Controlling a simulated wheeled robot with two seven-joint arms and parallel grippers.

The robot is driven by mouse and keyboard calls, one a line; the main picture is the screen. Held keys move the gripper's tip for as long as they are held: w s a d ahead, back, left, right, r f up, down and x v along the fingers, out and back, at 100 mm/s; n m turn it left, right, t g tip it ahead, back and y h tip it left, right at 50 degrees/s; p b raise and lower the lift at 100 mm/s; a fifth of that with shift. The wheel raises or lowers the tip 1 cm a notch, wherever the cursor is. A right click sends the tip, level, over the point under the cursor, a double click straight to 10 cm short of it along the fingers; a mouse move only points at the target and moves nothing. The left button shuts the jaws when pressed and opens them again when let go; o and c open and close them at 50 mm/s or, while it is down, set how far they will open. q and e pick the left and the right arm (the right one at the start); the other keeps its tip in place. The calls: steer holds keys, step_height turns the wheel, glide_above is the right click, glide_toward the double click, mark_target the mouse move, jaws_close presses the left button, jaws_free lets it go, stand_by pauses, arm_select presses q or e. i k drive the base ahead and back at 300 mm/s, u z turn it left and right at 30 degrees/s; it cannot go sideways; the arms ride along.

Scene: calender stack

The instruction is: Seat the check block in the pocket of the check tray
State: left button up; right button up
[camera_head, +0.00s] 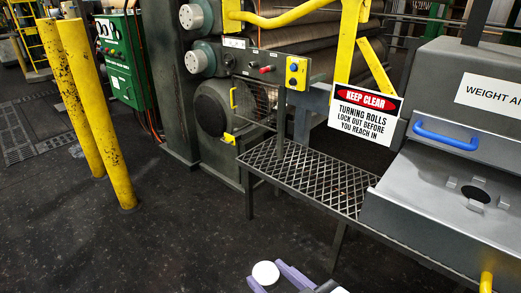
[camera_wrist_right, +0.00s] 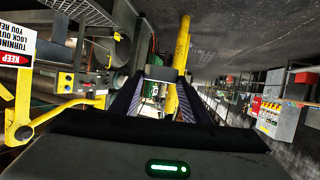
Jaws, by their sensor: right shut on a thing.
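My right gripper (camera_head: 272,272) is at the bottom middle of the head view, its pale purple fingers over the dark floor. It is shut on a round, white-topped piece (camera_head: 265,272), which looks like the check block. In the right wrist view the held block (camera_wrist_right: 162,73) shows as a small grey shape between the fingertips. A grey metal top (camera_head: 425,205) at the right has a dark round hole (camera_head: 475,193) with small raised tabs around it; this looks like the check tray and its pocket. It is well apart from the gripper. My left gripper is not in view.
A mesh platform (camera_head: 310,182) stands between the rolls and the grey unit. A "KEEP CLEAR" sign (camera_head: 366,114) hangs at the unit's left. The unit carries a blue handle (camera_head: 445,135) and a yellow one (camera_head: 486,283). Yellow posts (camera_head: 100,110) stand left. Floor at lower left is clear.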

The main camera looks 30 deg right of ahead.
mark_target(474, 193)
steer(key=i, duration=2.35)
steer(key=z, duration=4.3)
